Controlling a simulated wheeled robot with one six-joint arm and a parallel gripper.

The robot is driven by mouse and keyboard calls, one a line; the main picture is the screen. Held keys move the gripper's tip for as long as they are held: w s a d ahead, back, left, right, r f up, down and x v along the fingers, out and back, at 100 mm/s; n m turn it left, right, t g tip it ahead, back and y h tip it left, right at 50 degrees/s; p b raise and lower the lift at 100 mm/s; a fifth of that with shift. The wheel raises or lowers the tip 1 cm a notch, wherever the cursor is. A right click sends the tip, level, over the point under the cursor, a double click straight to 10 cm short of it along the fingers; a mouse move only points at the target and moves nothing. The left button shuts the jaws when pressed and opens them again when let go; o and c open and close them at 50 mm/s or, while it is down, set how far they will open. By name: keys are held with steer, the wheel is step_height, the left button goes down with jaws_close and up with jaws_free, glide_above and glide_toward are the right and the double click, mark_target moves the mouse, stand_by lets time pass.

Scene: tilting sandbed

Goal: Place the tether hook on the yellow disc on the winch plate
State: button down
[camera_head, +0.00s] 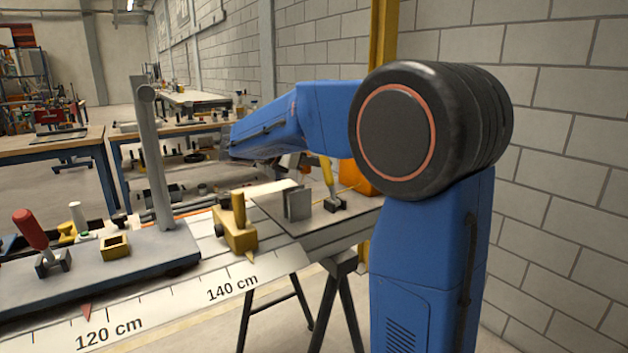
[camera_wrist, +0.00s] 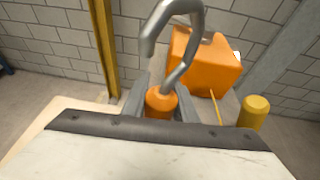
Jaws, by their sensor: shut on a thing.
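The tether hook (camera_wrist: 172,38) is a grey metal hook with an orange collar (camera_wrist: 160,103), seen close up in the wrist view. My gripper (camera_wrist: 161,104) is shut on it, with grey fingers on both sides of the collar. The hook curves upward in that picture. In the head view my blue arm reaches over the far end of the bench, and the gripper and hook cannot be made out clearly. No yellow disc is identifiable in either view. I cannot tell which surface is the winch plate.
An orange box (camera_wrist: 205,62) and a yellow post (camera_wrist: 253,112) show beyond the hook. In the head view, a yellow bracket (camera_head: 237,228), an upright grey block (camera_head: 296,203) and a yellow-handled clamp (camera_head: 328,180) crowd the bench. A red-handled clamp (camera_head: 32,230) stands left.

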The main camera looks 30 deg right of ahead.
mark_target(317, 187)
steer(key=shift+f, duration=2.5)
steer(key=shift+f, duration=0.25)
steer(key=c, duration=1.4)
jaws_free()
steer(key=shift+r, duration=0.1)
steer(key=shift+r, duration=0.25)
steer(key=v, duration=1.2)
